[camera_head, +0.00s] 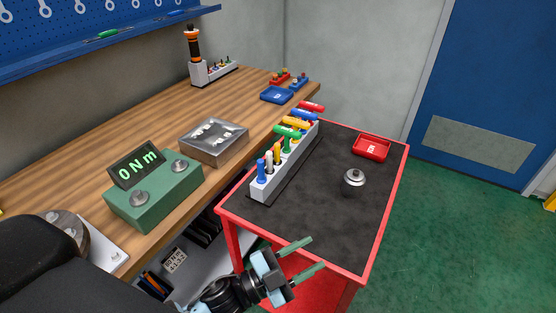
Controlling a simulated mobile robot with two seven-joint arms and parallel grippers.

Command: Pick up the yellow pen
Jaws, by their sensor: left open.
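A grey rack (259,189) stands along the left side of the red cart's dark top and holds several coloured pieces. An upright yellow pen-like piece (277,154) stands in it between a white piece (269,162) and a green piece (287,144). A second yellow-orange piece (294,122) lies sideways at the rack's far part, between a green one and a blue one. I cannot tell which is the yellow pen. My left gripper (315,252) is open and empty at the cart's near edge, in front of the rack and apart from it. My right gripper is not in view.
The red cart (397,189) also carries a red tray (371,148) and a round metal knob-like piece (354,181). The wooden workbench on the left holds a green torque meter (155,199) and a metal box (213,142). The cart's middle and near right are clear.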

